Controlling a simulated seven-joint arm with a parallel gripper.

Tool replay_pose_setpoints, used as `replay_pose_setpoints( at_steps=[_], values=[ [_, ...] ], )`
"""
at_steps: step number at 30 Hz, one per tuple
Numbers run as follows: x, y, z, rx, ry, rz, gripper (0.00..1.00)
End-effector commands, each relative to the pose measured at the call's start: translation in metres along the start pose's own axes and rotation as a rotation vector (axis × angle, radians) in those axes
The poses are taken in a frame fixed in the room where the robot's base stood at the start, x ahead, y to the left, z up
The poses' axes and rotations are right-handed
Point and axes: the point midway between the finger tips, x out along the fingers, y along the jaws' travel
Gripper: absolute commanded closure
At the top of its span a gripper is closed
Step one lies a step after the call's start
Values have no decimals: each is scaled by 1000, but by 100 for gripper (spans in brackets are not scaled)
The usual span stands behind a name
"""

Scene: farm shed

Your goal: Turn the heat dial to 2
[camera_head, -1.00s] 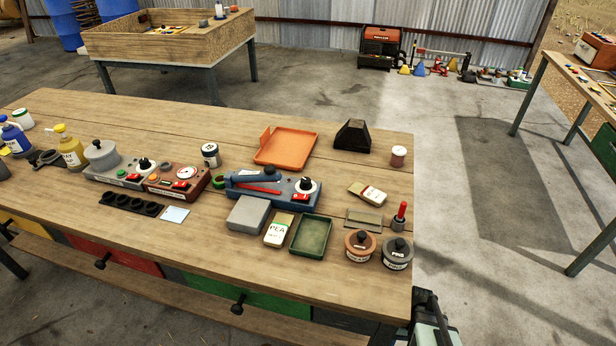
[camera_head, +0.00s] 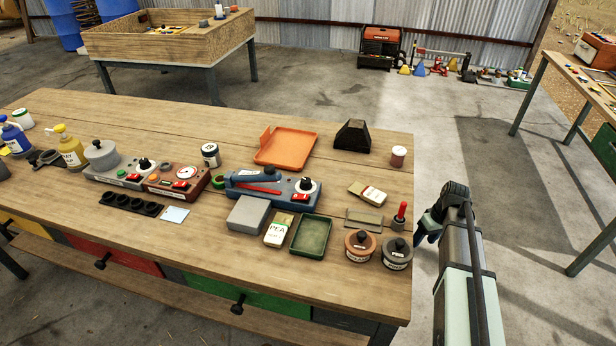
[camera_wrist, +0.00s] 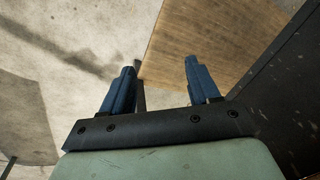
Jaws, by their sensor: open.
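A blue device (camera_head: 262,188) with a long bar stands mid-table. At its right end are a black knob on a white dial (camera_head: 307,185) and a red switch. A grey device (camera_head: 115,174) farther left also has a black knob on a white dial (camera_head: 144,164). I cannot read the markings, so I cannot tell which dial is for heat or its setting. My gripper (camera_head: 428,226) is beside the table's right edge, well to the right of both dials. In the wrist view my gripper (camera_wrist: 158,74) is open, its blue fingers apart and empty.
A red-brown device (camera_head: 178,180) with a gauge stands beside the grey one. Near the table's right end are two round lidded tins (camera_head: 360,245), a red-handled tool (camera_head: 400,217), a green tray (camera_head: 310,236) and a seed packet (camera_head: 279,230). An orange tray (camera_head: 286,146) lies behind.

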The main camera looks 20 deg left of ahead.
Motion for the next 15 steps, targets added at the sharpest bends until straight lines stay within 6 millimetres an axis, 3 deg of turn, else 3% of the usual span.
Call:
replay_pose_setpoints(
  at_steps=[1, 8, 15],
  values=[
    [-20, 7, -13, -23, 22, 9, 39],
    [-101, 20, -53, -137, 99, 43, 39],
    [-178, 3, -92, -299, 159, 62, 39]
  ],
)
